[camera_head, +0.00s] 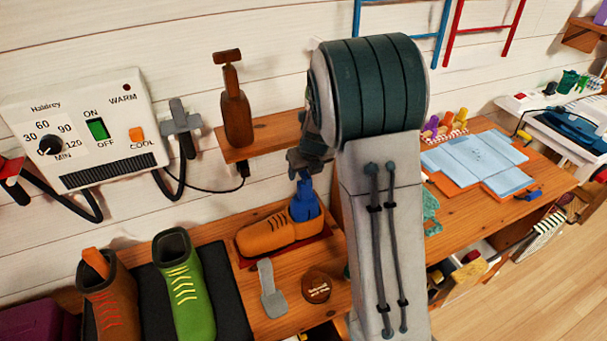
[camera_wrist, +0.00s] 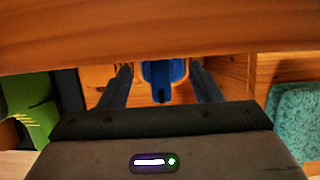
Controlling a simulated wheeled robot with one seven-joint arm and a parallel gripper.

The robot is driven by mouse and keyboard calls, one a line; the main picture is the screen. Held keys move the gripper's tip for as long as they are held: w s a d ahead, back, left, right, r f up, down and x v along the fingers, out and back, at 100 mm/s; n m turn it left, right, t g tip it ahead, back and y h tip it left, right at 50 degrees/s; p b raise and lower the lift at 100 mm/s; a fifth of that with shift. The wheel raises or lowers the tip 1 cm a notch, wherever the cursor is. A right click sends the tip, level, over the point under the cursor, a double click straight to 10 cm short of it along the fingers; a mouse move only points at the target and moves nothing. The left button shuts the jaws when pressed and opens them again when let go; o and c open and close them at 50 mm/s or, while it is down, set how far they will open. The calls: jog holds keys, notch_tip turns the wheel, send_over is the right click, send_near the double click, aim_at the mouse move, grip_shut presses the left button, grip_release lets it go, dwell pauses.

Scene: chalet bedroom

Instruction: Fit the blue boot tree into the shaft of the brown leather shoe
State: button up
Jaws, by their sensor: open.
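The tan-brown leather shoe (camera_head: 262,238) with dark laces lies on a red mat, toe to the left. The blue boot tree (camera_head: 303,205) stands upright at the shoe's shaft, its lower part sunk in or hidden by the shaft; how deep I cannot tell. My gripper (camera_head: 304,166) is just above the boot tree's top, partly hidden by my arm. In the wrist view the open fingers stand on either side of the blue boot tree (camera_wrist: 163,72), with gaps between; neither clearly touches it.
A wooden wall shelf (camera_head: 262,138) with a brown bottle-like object (camera_head: 236,112) is close behind my gripper. A brown boot (camera_head: 110,298) and a green boot (camera_head: 184,285) stand on a dark mat at left. A grey shoehorn-like piece (camera_head: 270,288) and a round tin (camera_head: 316,287) lie in front.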

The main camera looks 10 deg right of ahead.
jog(key=s+r+n, duration=0.9)
jog(key=s+r, duration=0.1)
jog(key=r, duration=0.1)
jog(key=s+r+n+g, duration=0.1)
jog(key=s+n, duration=1.8)
jog(key=n, duration=0.5)
jog(key=shift+s+a+r+n+g+h+p, duration=0.15)
jog(key=shift+s+r+n+g+h+p, duration=0.15)
jog(key=shift+s+r+n+h+p, duration=0.1)
